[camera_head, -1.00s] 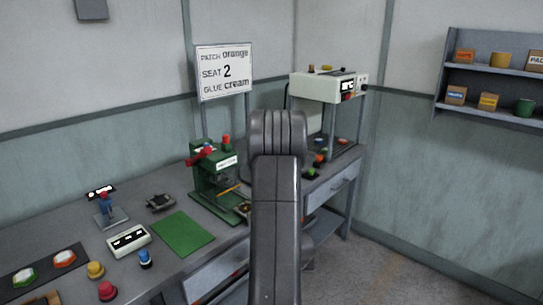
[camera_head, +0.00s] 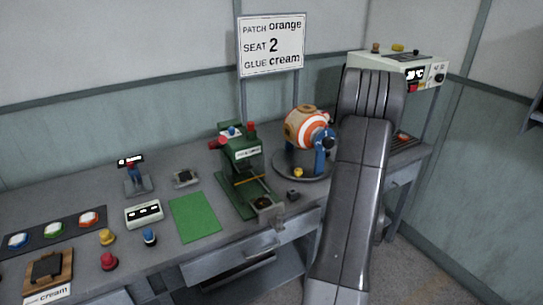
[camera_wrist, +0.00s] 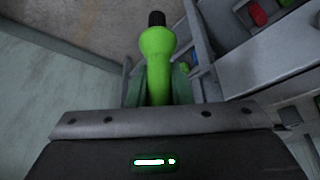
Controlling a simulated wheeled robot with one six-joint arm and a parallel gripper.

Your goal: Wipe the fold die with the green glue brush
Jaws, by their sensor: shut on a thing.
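My gripper (camera_wrist: 158,84) shows in the wrist view, its two dark green fingers shut around a bright green bulb-shaped handle with a black end, the green glue brush (camera_wrist: 157,50). The bristles are not visible. In the head view my arm hides the gripper and brush. The green press (camera_head: 242,165) stands on the bench, left of my arm, with a dark round piece (camera_head: 262,203) at its front. I cannot tell for sure whether this piece is the fold die. The sign (camera_head: 272,46) reads patch orange, seat 2, glue cream.
A green mat (camera_head: 195,217), a white switch box (camera_head: 143,214) and coloured buttons lie to the left. A dark pad on a wooden tray (camera_head: 66,276) is labelled cream. A heater-like box (camera_head: 398,68) stands at back right.

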